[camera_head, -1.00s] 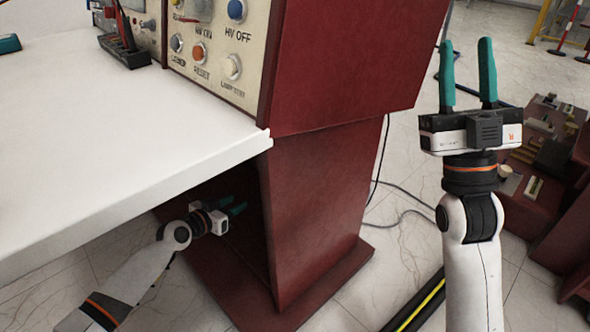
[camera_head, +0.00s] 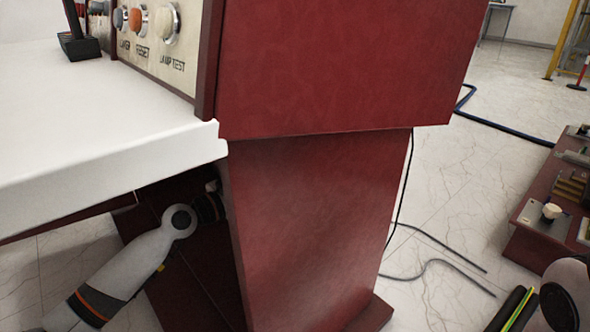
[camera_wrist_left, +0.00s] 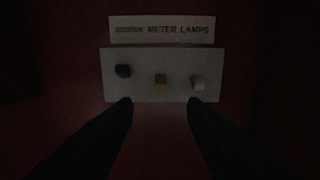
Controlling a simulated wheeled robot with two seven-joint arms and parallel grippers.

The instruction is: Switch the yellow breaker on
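The yellow breaker (camera_wrist_left: 160,83) is the middle one of three small switches on a pale panel (camera_wrist_left: 143,91) in the dim left wrist view. A blue switch (camera_wrist_left: 123,71) sits to its left and a little higher, and a white switch (camera_wrist_left: 199,82) to its right at about its height. A label above reads METER LAMPS (camera_wrist_left: 162,30). My left gripper (camera_wrist_left: 160,101) is open, its fingertips apart just below the panel, one on each side of the yellow breaker. Between them I see nothing held. In the head view this gripper is hidden behind the red cabinet. My right gripper is out of view.
The white desktop (camera_head: 90,125) covers the left side, above my left arm. The red cabinet (camera_head: 310,210) stands close on the right of that arm. Cables (camera_head: 430,262) lie on the floor to the right. A red unit (camera_head: 545,225) stands at the right edge.

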